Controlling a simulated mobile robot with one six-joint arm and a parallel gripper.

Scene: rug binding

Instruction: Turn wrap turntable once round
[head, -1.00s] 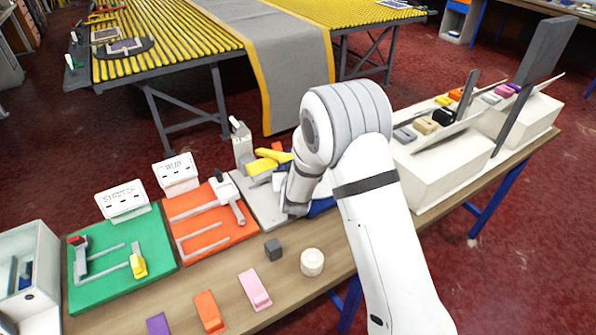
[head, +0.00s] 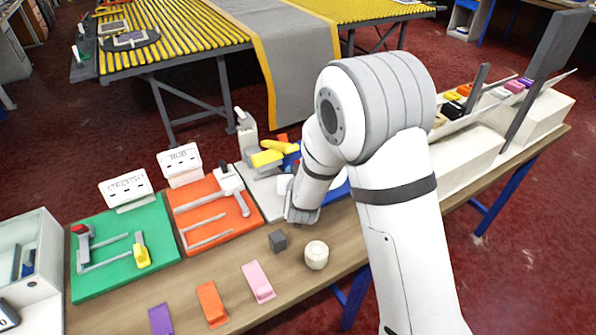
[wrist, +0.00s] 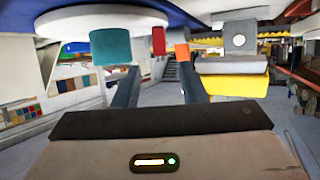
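The wrap turntable appears to be the blue round piece (head: 338,191) on the grey plate at the bench's middle; my arm hides much of it in the head view. Yellow pieces (head: 267,158) stand just left of my wrist. My gripper (wrist: 160,78) shows as two dark fingers with a clear gap between them. A teal block (wrist: 110,47) is by the left finger, an orange block (wrist: 182,54) by the right, and a red piece (wrist: 158,40) shows between. Contact with any of them cannot be told.
An orange board (head: 240,205) and a green board (head: 95,280) with slots and levers lie left. A grey cube (head: 278,241), a white round piece (head: 316,255) and a pink block (head: 258,282) sit in front. White sloped racks (head: 470,155) stand right.

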